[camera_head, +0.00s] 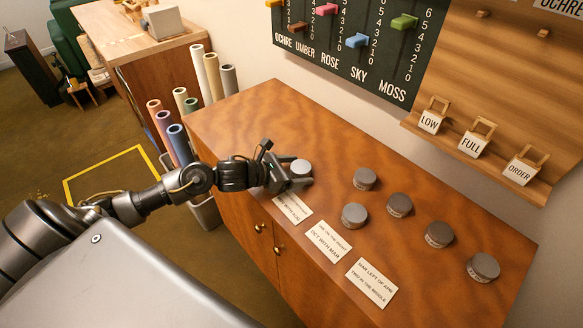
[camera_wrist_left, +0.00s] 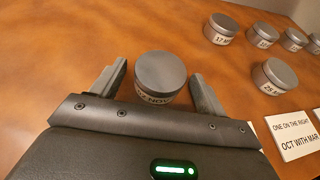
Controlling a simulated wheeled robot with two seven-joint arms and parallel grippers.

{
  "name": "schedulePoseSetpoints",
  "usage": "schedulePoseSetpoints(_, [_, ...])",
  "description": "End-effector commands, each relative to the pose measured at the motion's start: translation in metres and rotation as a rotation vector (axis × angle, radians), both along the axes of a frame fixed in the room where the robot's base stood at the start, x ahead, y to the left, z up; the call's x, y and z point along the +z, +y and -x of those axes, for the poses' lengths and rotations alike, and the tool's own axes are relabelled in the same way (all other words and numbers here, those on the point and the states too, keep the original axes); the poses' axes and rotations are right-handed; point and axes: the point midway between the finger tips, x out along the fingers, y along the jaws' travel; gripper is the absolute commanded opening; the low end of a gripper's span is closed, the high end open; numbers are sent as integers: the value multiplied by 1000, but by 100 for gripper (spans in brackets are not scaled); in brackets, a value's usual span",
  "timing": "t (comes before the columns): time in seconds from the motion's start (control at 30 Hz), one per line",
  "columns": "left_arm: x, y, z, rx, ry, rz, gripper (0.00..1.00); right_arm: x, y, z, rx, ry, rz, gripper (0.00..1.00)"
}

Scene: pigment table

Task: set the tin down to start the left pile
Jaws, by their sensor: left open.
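A round grey tin (camera_head: 301,167) stands upright at the left end of the wooden cabinet top (camera_head: 240,115), behind the leftmost card. My left gripper (camera_head: 300,183) is low beside it. In the left wrist view the same tin (camera_wrist_left: 161,75), its label partly readable as "NOV", stands between the two spread fingers of my left gripper (camera_wrist_left: 158,88), with gaps on both sides. Several other tins stand further right: one at the back (camera_head: 364,179), one nearer the front (camera_head: 354,215), and others toward the right end (camera_head: 482,267). My right gripper is not in view.
Cards lie along the front edge: a partly covered left one (camera_head: 291,207), a middle one (camera_head: 327,240) reading "OCT WITH MAR", and a right one (camera_head: 371,282). Small signs (camera_head: 473,145) stand on the back ledge. The left rear top is clear.

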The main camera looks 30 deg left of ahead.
Motion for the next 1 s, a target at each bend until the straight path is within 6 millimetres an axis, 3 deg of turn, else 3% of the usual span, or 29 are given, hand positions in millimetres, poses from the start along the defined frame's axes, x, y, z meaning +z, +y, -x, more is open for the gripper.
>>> schedulePoseSetpoints(0.17, [5,6,9,0,0,-3,74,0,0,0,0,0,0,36])
schedulePoseSetpoints(0.6, [37,49,79,0,5,-4,74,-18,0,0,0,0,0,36])
schedulePoseSetpoints(1.0, [49,59,94,-1,0,0,74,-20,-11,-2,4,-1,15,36])
